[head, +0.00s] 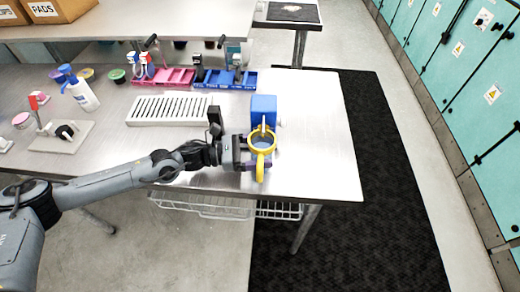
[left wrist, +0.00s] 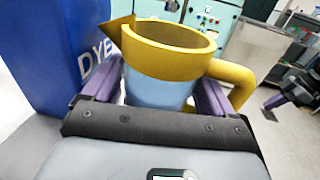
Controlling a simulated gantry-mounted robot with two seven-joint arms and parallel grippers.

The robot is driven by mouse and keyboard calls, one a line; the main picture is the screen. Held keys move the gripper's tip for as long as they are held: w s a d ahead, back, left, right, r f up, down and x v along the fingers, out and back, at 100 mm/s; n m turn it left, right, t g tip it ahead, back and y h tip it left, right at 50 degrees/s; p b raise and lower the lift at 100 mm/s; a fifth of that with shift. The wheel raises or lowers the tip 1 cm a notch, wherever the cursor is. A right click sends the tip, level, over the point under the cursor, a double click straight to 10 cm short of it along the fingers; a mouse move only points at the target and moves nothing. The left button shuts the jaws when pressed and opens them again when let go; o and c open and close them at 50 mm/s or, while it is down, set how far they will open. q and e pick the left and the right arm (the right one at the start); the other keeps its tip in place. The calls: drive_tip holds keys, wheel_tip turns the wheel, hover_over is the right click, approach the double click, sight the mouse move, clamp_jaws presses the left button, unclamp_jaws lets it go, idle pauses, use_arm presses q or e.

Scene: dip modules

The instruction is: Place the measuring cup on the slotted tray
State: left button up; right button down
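The measuring cup (head: 262,143) has a yellow rim, spout and handle and a bluish clear body. It is upright near the table's front right part; in the left wrist view the cup (left wrist: 160,90) sits between the purple fingers. My left gripper (head: 258,150) is shut on its sides, fingers against the body. I cannot tell if its base touches the table. The white slotted tray (head: 169,109) lies empty, behind and left of my left gripper. My right gripper (left wrist: 274,101) shows small at the right of the left wrist view; its opening is unclear.
A blue DYE box (head: 263,108) stands close behind the cup. A small black object (head: 214,115) is by the tray's right end. Pink (head: 160,78) and blue (head: 225,80) bins line the back. A spray bottle (head: 82,94) stands left. The table's right side is clear.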

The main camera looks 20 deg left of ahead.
use_arm(q)
drive_tip(key=shift+o, duration=0.9)
drive_tip(key=shift+r, duration=0.1)
drive_tip(key=shift+s+a, duration=0.1)
drive_tip(key=shift+a, duration=0.15)
drive_tip(key=v, duration=1)
drive_tip(key=shift+a+f, duration=0.2)
drive_tip(key=shift+f, duration=0.05)
